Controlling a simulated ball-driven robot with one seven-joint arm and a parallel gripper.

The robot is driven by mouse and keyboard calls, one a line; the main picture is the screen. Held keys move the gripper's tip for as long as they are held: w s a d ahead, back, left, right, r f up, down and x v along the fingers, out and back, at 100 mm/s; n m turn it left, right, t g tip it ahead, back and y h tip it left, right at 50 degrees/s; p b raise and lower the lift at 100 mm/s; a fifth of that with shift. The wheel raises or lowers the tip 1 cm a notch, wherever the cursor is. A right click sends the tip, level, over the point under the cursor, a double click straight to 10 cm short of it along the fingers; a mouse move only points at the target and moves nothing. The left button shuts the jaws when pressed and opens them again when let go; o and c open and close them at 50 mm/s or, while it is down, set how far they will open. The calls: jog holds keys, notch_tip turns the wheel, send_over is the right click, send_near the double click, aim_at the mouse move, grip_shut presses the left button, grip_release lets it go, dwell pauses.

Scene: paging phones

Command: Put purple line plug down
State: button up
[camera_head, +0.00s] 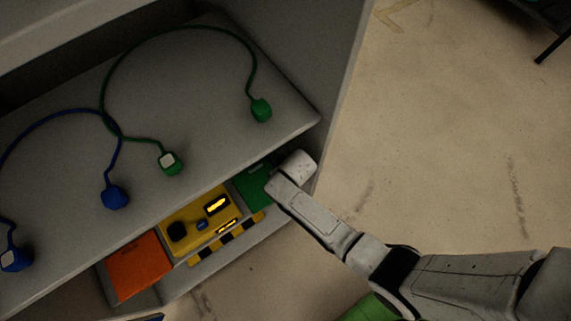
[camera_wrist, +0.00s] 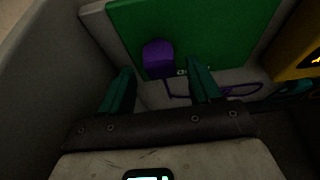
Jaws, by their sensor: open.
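The purple line plug (camera_wrist: 158,57) shows in the wrist view in front of a green panel (camera_wrist: 205,25). A thin purple cord (camera_wrist: 215,92) runs from near it to the right. My gripper (camera_wrist: 160,80) is open, with its two teal fingers apart on either side below the plug. No finger visibly grips the plug; whether it touches the panel is hard to tell. In the head view my arm reaches under the shelf edge to the green panel (camera_head: 254,184); the gripper and the purple plug are hidden there.
A grey shelf (camera_head: 215,95) overhangs the panels. On it lie a green cord with green plugs (camera_head: 261,110) and a blue cord with blue plugs (camera_head: 115,197). Below are a yellow panel (camera_head: 185,215) and an orange panel (camera_head: 138,267). Open floor (camera_head: 450,130) lies to the right.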

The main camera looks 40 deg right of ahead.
jog(key=p+v, duration=0.2)
jog(key=v, duration=0.9)
jog(key=s+d+r+g, duration=0.1)
jog(key=s+d+r, duration=0.2)
jog(key=s+r, duration=0.3)
jog(key=s+d+r+g, duration=0.2)
jog(key=s+d+r, duration=0.2)
jog(key=s, duration=0.8)
jog(key=shift+d+r, duration=0.15)
jog(key=shift+r, duration=0.75)
